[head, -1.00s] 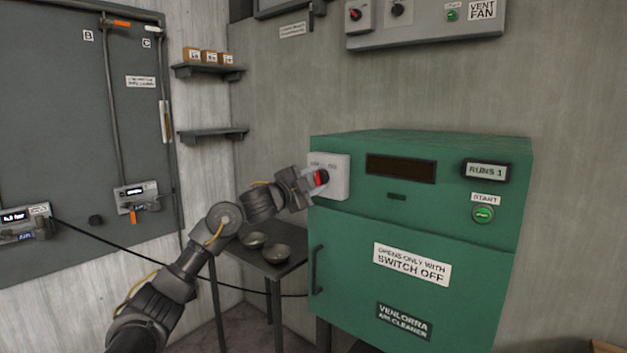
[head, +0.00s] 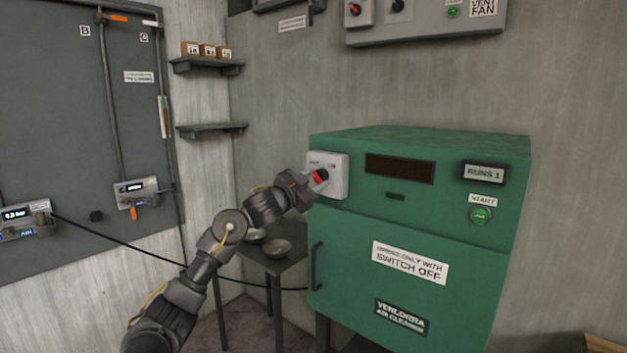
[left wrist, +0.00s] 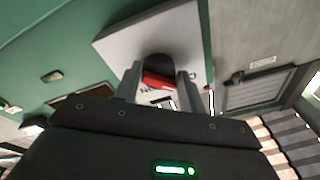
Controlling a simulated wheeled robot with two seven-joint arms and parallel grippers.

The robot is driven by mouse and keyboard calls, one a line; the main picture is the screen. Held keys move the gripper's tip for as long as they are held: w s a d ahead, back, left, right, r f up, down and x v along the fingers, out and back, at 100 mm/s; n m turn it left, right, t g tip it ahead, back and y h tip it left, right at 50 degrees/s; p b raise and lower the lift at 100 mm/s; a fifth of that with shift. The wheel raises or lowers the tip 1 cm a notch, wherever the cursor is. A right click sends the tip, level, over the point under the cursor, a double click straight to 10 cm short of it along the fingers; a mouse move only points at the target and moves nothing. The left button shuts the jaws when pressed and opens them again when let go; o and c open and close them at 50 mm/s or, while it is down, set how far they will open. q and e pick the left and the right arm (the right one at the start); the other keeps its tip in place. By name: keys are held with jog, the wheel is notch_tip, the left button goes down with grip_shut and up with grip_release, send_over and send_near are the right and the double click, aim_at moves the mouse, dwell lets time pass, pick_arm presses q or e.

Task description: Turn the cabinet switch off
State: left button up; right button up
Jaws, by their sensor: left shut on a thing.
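The green cabinet (head: 445,235) stands at the right, with a grey switch plate (head: 341,176) at the upper left of its front. The switch knob (head: 320,175) is red and black. My left gripper (head: 313,181) is at the plate, shut on the knob. In the left wrist view the red knob (left wrist: 158,80) sits between the two fingers, in front of the pale plate (left wrist: 120,40). The plate's lettering is partly hidden or too small to read. My right gripper is not in view.
A small dark table (head: 285,262) with two bowls (head: 277,248) stands left of the cabinet, below my left arm. The cabinet has a door handle (head: 316,267), a green start button (head: 480,214) and a display reading "RUNS 1" (head: 485,173). A cable (head: 150,257) hangs across the left.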

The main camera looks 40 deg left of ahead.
pick_arm(q)
jog(key=shift+d+f, duration=0.1)
jog(key=shift+f, duration=0.15)
jog(key=o, duration=0.9)
jog(key=shift+r, duration=0.1)
jog(key=s+b, duration=0.1)
jog(key=s, duration=0.2)
jog(key=s+f+b, duration=0.1)
jog(key=s, duration=0.3)
jog(key=s+b, duration=0.2)
jog(key=s, duration=0.1)
jog(key=shift+s+d+f, duration=0.1)
jog(key=shift+s+f, duration=0.1)
jog(key=shift+s, duration=0.1)
